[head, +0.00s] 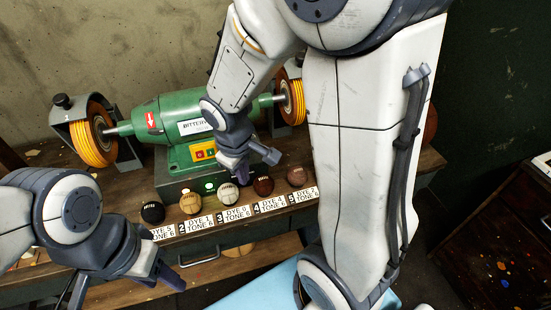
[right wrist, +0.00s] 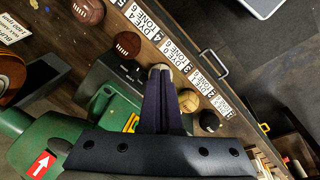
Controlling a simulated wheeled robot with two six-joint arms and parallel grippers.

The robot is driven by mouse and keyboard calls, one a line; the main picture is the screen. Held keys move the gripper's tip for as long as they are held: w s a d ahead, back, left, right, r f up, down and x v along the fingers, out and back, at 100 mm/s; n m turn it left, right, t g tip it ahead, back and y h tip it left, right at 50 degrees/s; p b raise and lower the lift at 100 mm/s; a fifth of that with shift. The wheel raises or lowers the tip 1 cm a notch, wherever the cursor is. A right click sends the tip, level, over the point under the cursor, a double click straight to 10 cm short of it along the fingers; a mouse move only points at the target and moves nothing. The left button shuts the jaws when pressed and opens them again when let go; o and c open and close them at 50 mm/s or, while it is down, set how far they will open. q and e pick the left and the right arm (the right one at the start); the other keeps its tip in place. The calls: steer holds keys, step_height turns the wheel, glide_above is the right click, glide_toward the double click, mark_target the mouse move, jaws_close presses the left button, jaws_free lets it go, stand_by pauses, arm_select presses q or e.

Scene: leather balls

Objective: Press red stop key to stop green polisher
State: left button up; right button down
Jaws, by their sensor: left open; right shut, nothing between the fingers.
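The green polisher (head: 182,118) stands on a workbench, with a yellow-orange wheel at each end of its shaft. A yellow switch plate (head: 203,150) with small keys is on its front; I cannot clearly tell which key is the red one. A green lamp (head: 209,187) glows on the base below. My right gripper (head: 239,172) is shut and empty, fingers pointing down just right of the plate. In the right wrist view its fingers (right wrist: 161,75) hide most of the plate, leaving a yellow edge (right wrist: 131,122). My left gripper (head: 176,279) is open and empty, low in front of the bench.
Several leather balls line the bench front: black (head: 153,212), tan (head: 191,203), cream (head: 228,196), dark red-brown (head: 263,186) and brown (head: 297,176). Numbered dye labels (head: 234,214) run along the edge before them. A drawer handle (head: 200,257) projects below.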

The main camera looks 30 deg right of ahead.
steer(key=s+a+r+n+y, duration=0.1)
steer(key=s+a+r, duration=0.1)
steer(key=s+a, duration=0.4)
steer(key=s+a+r+n+g+y, duration=0.1)
steer(key=s+a+r, duration=0.2)
steer(key=s+a, duration=0.3)
steer(key=s, duration=0.4)
steer(key=shift+s+a+r+g, duration=0.15)
steer(key=shift+a+g, duration=0.05)
steer(key=shift+g, duration=0.1)
